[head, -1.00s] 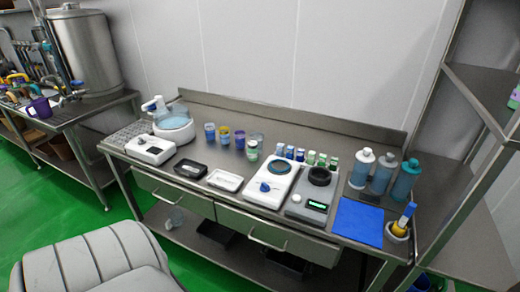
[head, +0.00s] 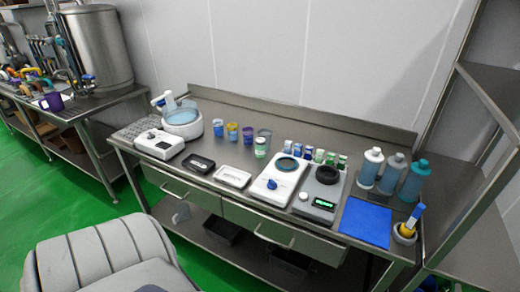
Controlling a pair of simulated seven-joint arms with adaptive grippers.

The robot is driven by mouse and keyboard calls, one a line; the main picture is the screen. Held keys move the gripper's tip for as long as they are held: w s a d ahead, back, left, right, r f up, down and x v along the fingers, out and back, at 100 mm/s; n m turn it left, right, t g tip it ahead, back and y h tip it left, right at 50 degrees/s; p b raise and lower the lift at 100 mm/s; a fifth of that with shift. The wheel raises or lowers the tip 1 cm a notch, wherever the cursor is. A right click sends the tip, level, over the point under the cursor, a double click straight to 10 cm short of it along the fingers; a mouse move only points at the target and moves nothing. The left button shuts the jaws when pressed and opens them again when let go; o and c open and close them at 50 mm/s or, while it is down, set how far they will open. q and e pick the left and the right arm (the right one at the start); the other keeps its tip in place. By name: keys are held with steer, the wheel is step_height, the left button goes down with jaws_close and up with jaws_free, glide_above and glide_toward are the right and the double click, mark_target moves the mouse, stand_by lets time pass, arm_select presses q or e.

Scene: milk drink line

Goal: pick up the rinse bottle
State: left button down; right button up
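Three bottles stand upright at the right end of the steel table in the head view. The middle one (head: 391,175) is blue-grey with a grey cap. The right one (head: 412,184) is teal with a teal cap. I cannot read any labels, so I cannot tell which is the rinse bottle. Neither of my grippers is in view.
A blue mat (head: 365,222) lies in front of the bottles, beside a holder (head: 404,234) with a blue-and-yellow tool. A dark scale (head: 318,193) and a white hotplate-like device (head: 277,181) stand to the left. A grey seat (head: 95,255) is in the foreground.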

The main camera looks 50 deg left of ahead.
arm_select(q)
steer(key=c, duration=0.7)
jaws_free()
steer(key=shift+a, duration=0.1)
